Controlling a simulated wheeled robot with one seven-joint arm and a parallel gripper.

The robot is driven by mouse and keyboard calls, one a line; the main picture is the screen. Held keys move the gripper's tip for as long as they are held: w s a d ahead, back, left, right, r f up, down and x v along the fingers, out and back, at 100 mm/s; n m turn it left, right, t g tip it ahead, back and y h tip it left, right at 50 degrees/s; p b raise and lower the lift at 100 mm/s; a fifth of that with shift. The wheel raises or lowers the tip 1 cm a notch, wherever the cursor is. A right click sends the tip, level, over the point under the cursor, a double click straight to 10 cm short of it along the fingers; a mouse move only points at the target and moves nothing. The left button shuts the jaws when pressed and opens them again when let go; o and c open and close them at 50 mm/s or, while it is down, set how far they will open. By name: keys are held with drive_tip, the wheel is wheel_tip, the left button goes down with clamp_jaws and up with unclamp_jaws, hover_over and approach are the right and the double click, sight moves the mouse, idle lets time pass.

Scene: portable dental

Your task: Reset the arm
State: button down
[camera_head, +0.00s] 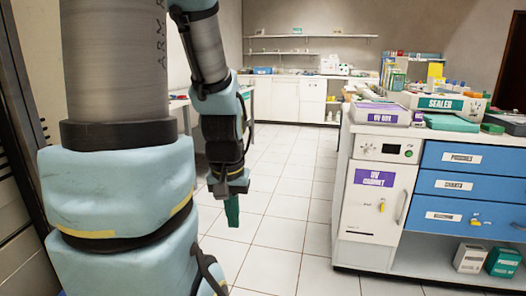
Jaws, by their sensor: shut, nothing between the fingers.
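My gripper (232,211) hangs from my arm left of the picture's middle, pointing down above the tiled floor. Its green fingertips are together, with nothing seen between them. It is in the open aisle, apart from the counters. My large arm links fill the left side of the view and hide what is behind them.
On the right stands a counter with a white UV cabinet (377,204) and blue drawers (470,187). A white box labelled SEALED (440,103) and other supplies are on top. White cabinets (285,100) line the back wall. The tiled floor (290,207) between is clear.

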wheel_tip(320, 180, up, 16)
drive_tip(key=p, duration=1.3)
drive_tip(key=shift+f, duration=0.25)
